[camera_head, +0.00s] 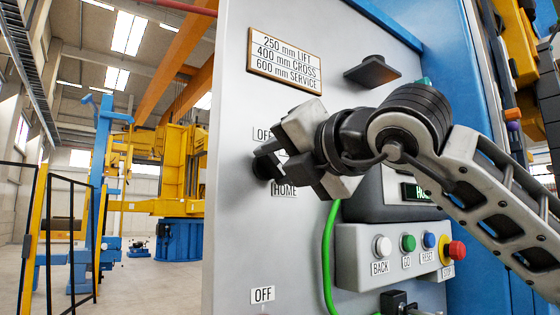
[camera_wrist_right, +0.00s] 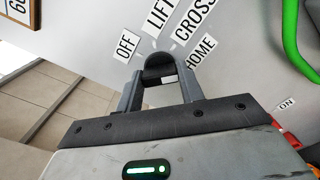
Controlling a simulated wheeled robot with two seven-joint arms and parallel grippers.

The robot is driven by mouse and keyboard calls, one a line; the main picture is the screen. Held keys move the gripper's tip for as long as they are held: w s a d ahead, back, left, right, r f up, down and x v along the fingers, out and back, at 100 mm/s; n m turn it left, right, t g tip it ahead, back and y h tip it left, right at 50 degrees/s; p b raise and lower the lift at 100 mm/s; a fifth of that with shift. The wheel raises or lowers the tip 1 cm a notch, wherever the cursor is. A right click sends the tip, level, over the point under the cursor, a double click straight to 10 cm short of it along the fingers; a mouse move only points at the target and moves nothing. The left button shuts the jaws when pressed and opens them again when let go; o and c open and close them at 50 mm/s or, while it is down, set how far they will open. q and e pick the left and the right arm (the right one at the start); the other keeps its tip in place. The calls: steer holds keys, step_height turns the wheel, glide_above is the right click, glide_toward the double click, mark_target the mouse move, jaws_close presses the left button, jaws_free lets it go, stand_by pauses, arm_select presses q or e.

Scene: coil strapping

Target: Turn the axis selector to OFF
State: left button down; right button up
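The axis selector is a black knob (camera_head: 262,168) on the grey panel, with labels OFF (camera_head: 262,133) and HOME (camera_head: 284,190) around it. In the right wrist view the knob (camera_wrist_right: 159,66) sits between my fingertips, below the labels OFF (camera_wrist_right: 126,44), LIFT, CROSS and HOME (camera_wrist_right: 200,50). My right gripper (camera_head: 274,157) is at the knob, with one finger on each side; its fingers (camera_wrist_right: 160,82) appear to be closed on it. The gripper hides part of the knob and the middle labels in the head view. Which label the knob points at is unclear. My left gripper is not in view.
A button box (camera_head: 370,270) with BACK, GO, RESET and a red STOP button (camera_head: 456,251) is below my right arm. A green cable (camera_head: 327,255) hangs beside it. Yellow railings (camera_head: 33,240) stand at left.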

steer(key=c, duration=0.3)
